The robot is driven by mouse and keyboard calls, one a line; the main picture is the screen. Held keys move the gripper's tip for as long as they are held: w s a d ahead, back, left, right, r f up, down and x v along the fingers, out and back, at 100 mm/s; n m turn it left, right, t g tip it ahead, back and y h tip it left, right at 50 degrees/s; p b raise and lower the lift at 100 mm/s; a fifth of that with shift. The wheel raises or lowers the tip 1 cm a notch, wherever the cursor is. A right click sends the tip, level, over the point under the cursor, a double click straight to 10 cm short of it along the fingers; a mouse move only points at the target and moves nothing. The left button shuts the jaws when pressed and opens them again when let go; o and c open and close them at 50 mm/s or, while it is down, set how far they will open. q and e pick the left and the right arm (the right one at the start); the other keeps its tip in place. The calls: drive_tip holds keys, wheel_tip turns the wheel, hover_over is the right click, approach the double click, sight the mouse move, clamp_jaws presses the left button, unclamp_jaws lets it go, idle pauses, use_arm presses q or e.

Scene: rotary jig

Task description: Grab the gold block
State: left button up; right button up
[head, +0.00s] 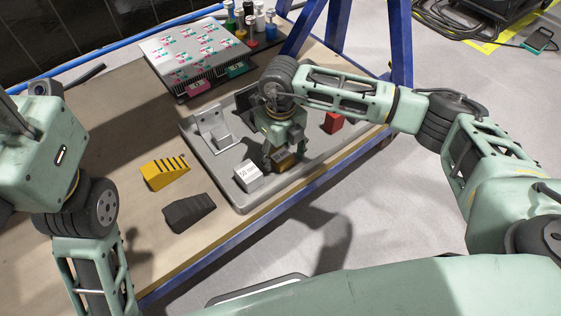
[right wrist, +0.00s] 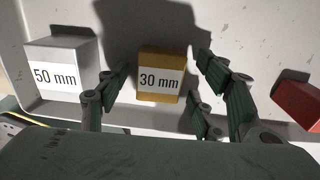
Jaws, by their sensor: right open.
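The gold block (right wrist: 162,73), labelled "30 mm", stands in the grey tray (head: 250,206). In the right wrist view it sits between the open fingers of my right gripper (right wrist: 163,95), with a gap on both sides. In the head view the gold block (head: 284,163) is partly hidden under my right gripper (head: 279,155). My left arm shows at the left of the head view, but its fingers are not in the picture.
A white "50 mm" block (head: 248,175) stands left of the gold block, and a red block (head: 333,122) to its right. A grey angled bracket (head: 215,128) is in the tray. Yellow (head: 165,172) and black (head: 189,212) wedges lie on the table.

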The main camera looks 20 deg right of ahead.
drive_tip(key=shift+f, duration=0.15)
drive_tip(key=shift+c, duration=0.5)
clamp_jaws()
drive_tip(key=shift+w+a, duration=0.1)
